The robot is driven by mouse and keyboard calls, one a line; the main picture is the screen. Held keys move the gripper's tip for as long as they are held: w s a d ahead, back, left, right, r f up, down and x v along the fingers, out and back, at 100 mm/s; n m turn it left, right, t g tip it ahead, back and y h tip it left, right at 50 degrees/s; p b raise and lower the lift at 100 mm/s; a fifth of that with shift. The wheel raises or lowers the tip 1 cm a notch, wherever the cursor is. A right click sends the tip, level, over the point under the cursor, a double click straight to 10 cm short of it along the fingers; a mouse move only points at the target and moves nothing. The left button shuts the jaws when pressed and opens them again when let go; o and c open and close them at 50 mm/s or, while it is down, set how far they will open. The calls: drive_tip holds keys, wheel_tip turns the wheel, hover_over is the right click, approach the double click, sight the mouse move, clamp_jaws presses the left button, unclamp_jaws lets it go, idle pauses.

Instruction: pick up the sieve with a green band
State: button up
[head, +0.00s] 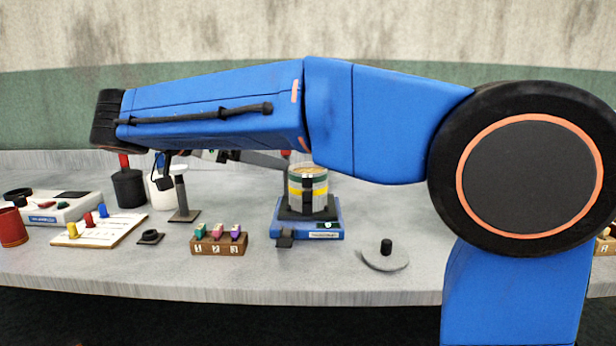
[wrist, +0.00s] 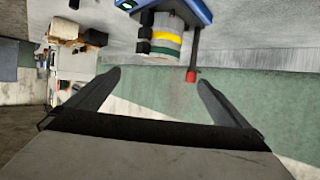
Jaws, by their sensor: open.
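A stack of round sieves (head: 294,200) stands upright on a blue shaker base (head: 335,235) at the middle of the bench. The sieve with a green band (head: 294,184) is at the top of the stack, above one with a yellow band (head: 294,192). In the wrist view the green-banded sieve (wrist: 166,53) shows at the upper middle, tilted by the camera angle. My gripper (wrist: 160,78) is open and empty, its two fingers spread apart. The green-banded sieve lies beyond the fingertips, not between them. In the head view my arm hides much of the area behind it.
A rack of numbered pieces (head: 219,245) stands left of the shaker, and a round grey disc with a black knob (head: 386,262) lies to its right. A red-tipped rod (wrist: 191,76) shows beside the stack in the wrist view. Bare bench lies between rack and shaker.

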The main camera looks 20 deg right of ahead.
approach(307, 169)
drive_tip(key=d, duration=0.2)
drive_tip(key=d+f, duration=0.1)
drive_tip(key=d, duration=0.1)
drive_tip(key=d+f, duration=0.1)
drive_tip(key=d, duration=0.1)
drive_tip(key=shift+s+d+f, duration=0.25)
drive_tip(key=shift+s+d, duration=0.05)
drive_tip(key=shift+d, duration=0.1)
drive_tip(key=shift+c, duration=0.3)
drive_tip(key=c, duration=1.9)
drive_tip(key=shift+c, duration=0.2)
drive_tip(key=shift+r, duration=0.15)
